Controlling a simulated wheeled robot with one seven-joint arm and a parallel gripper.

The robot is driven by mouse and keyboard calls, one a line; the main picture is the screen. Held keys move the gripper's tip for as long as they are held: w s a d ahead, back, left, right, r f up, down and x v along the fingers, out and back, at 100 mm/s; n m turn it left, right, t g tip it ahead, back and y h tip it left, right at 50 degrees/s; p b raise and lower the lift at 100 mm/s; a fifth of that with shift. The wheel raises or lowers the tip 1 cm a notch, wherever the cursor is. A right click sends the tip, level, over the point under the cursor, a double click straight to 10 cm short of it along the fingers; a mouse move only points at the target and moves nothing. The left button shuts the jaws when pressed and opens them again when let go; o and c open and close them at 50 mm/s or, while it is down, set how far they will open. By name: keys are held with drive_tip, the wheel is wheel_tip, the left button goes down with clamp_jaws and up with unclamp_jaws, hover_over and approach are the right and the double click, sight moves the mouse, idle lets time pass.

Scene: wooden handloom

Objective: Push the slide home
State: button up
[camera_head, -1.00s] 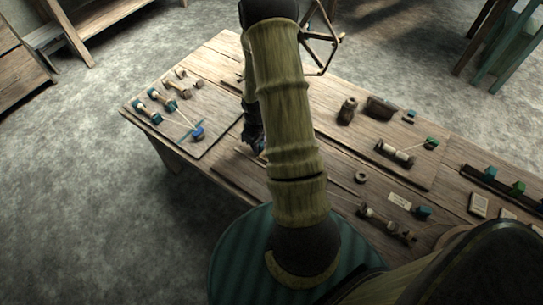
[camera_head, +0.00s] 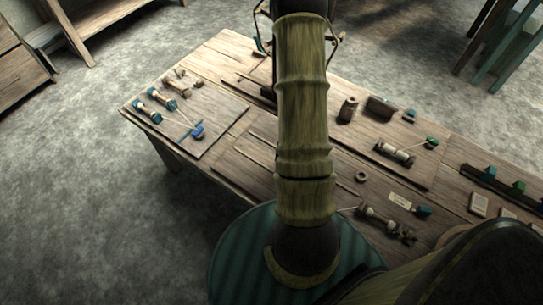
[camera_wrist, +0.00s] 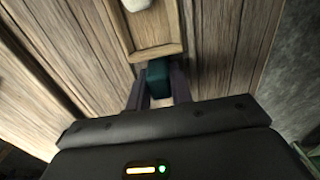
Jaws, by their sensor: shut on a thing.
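In the wrist view my gripper (camera_wrist: 160,92) is shut on a small teal block (camera_wrist: 158,77), with one dark finger on each side of it. The block sits at the near end of a raised wooden frame (camera_wrist: 155,50), and I cannot tell whether they touch. A pale, rounded piece (camera_wrist: 137,4) lies inside the frame at the top edge of the view. I cannot tell for certain which part is the slide.
The wooden table (camera_head: 240,165) carries a left board with spools and a blue block (camera_head: 197,131). On the right are a pale spool (camera_head: 395,152), a green block (camera_head: 432,142), a ring (camera_head: 361,177) and a rail with blocks (camera_head: 490,178).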

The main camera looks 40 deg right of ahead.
drive_tip(key=s+d, duration=0.1)
drive_tip(key=s, duration=0.4)
drive_tip(key=s+d, duration=0.1)
drive_tip(key=s, duration=0.1)
drive_tip(key=shift+s+d, duration=0.25)
drive_tip(key=shift+d, duration=0.1)
drive_tip(key=o, duration=0.9)
wheel_tip(320, 180, up, 7)
drive_tip(key=p, duration=0.6)
drive_tip(key=shift+r, duration=0.1)
drive_tip(key=shift+w, duration=0.1)
